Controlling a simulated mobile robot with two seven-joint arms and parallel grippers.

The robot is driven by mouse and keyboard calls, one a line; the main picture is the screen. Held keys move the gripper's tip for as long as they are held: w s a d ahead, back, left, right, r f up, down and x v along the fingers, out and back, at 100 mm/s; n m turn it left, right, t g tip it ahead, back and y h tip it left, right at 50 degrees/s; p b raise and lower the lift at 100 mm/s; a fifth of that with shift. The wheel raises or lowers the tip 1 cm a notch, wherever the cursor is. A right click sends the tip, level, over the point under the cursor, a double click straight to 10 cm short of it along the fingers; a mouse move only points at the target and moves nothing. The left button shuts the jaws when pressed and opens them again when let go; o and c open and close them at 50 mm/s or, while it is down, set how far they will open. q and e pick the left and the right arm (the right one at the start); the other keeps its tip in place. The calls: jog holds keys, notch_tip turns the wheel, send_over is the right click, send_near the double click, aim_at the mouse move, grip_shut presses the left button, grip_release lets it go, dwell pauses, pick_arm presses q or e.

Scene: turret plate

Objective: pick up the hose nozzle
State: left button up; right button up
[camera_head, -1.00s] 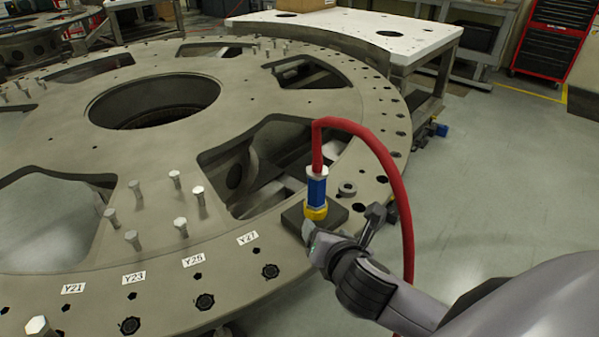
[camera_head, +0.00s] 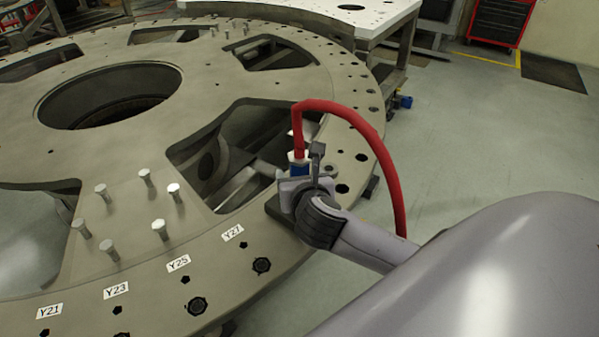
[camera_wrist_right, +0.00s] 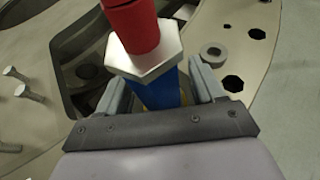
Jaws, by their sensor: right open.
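The hose nozzle (camera_head: 299,168) stands upright on a dark block (camera_head: 284,212) at the turret plate's near right edge. It has a blue body and a silver hex collar, with a red hose (camera_head: 376,152) arching from its top down to the right. My right gripper (camera_head: 302,182) is at the nozzle and hides its lower part. In the right wrist view the nozzle's blue body (camera_wrist_right: 160,90) stands between the two fingers of the open right gripper (camera_wrist_right: 160,82). My left gripper is not in view.
The turret plate (camera_head: 110,150) has large cutouts and several upright bolts (camera_head: 160,228) left of the nozzle. A small ring (camera_wrist_right: 213,54) lies on the plate beside the nozzle. A white table (camera_head: 375,12) stands behind. Open floor (camera_head: 470,130) lies to the right.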

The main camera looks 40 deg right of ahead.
jog(key=shift+w+d+f, duration=0.15)
jog(key=shift+w+f, duration=0.05)
jog(key=shift+w, duration=0.15)
jog(key=c, duration=1.2)
jog(key=shift+r, duration=0.15)
jog(key=shift+c, duration=0.2)
